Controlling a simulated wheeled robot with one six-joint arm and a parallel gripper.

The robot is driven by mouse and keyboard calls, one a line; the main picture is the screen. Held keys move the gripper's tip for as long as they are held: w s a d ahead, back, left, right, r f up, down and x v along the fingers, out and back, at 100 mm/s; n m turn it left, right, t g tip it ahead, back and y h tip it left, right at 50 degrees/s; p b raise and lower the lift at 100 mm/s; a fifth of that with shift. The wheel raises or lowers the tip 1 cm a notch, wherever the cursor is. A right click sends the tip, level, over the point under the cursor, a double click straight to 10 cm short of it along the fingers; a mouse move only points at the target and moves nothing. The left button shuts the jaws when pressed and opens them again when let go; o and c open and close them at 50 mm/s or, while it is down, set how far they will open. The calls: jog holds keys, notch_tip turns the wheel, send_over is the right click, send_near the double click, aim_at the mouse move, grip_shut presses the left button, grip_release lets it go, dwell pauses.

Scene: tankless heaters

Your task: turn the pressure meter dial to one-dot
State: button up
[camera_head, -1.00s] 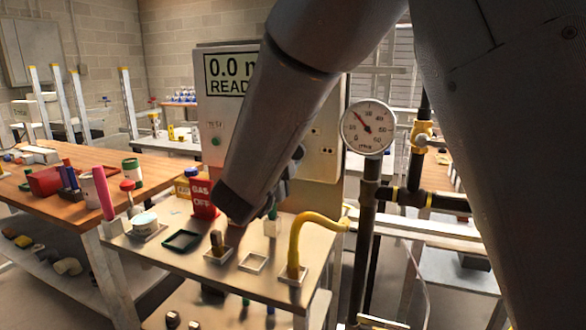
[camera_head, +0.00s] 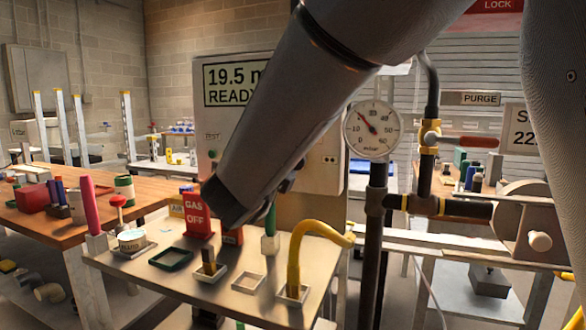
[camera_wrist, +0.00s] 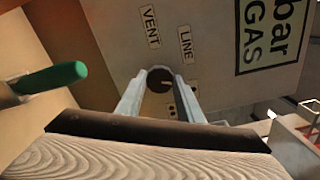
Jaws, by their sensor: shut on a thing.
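The pressure meter (camera_head: 330,150) is a large pale box behind my arm. Its screen (camera_head: 226,84) reads 19.5 and READY, partly covered by my arm. In the wrist view, a small dark round dial (camera_wrist: 159,74) with a pale pointer line sits on the meter's panel (camera_wrist: 205,50). The two fingers of my gripper (camera_wrist: 159,82) stand on either side of the dial and are shut on it. Dark dot marks (camera_wrist: 172,108) show between and beside the fingers. In the head view, my arm hides the dial and the fingertips.
A bench (camera_head: 130,266) in front of the meter holds a GAS OFF block (camera_head: 194,214), small trays and a yellow hose (camera_head: 299,245). A round gauge (camera_head: 372,130) stands on dark pipes at right. In the wrist view, a green-ended handle (camera_wrist: 60,76) is at left.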

jog(key=o, duration=1.1)
jog(key=shift+c, duration=0.2)
jog(key=shift+s, duration=0.1)
jog(key=v, duration=0.7)
jog(key=shift+s, duration=0.35)
jog(key=shift+w+a, duration=0.1)
